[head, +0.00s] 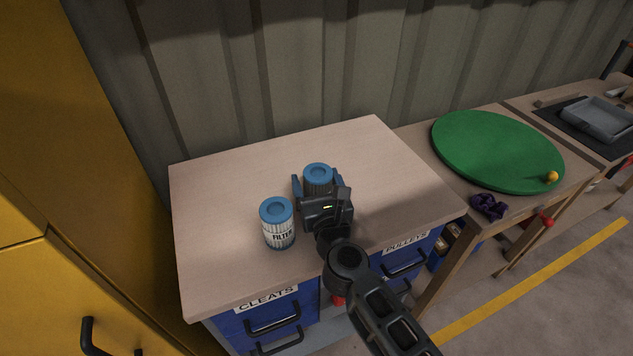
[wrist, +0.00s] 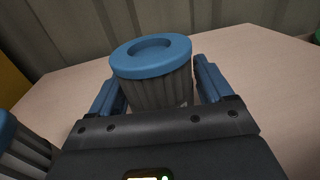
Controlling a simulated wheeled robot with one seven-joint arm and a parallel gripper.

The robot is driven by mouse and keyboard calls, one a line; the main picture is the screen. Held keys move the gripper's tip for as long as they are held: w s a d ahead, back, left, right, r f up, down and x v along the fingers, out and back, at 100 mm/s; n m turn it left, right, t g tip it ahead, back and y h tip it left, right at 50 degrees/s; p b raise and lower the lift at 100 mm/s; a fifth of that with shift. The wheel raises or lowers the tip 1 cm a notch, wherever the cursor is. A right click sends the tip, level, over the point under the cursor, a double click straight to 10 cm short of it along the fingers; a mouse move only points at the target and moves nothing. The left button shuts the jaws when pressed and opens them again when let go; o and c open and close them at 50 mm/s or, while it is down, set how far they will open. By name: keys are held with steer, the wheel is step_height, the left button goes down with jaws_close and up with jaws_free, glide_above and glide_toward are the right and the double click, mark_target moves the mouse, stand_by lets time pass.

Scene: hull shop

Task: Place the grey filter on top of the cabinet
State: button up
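A grey ribbed filter with a blue cap (head: 318,174) stands upright on the wooden top of a cabinet with blue drawers (head: 380,145). My gripper (head: 318,185) is open around this filter, one finger on each side. In the wrist view the filter (wrist: 158,75) is between the blue fingers, with a gap at the right finger; contact on the left is unclear. A second filter with a blue cap and a white FILTER label (head: 278,226) stands upright to the left, outside the fingers. Its edge shows at the wrist view's left (wrist: 25,150).
A tall yellow cabinet (head: 40,130) stands at the left. A corrugated wall (head: 250,70) is behind. To the right, a bench holds a green round board (head: 490,150), a small orange ball (head: 551,176) and a purple item (head: 488,206). The wooden top's back and left are clear.

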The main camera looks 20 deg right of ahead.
steer(key=shift+o, duration=1)
steer(key=shift+r, duration=0.2)
steer(key=s, duration=0.4)
steer(key=s+a, duration=0.1)
steer(key=s, duration=0.3)
steer(key=s+a, duration=0.1)
steer(key=s, duration=0.2)
steer(key=shift+s+b, duration=0.35)
steer(key=shift+s, duration=0.05)
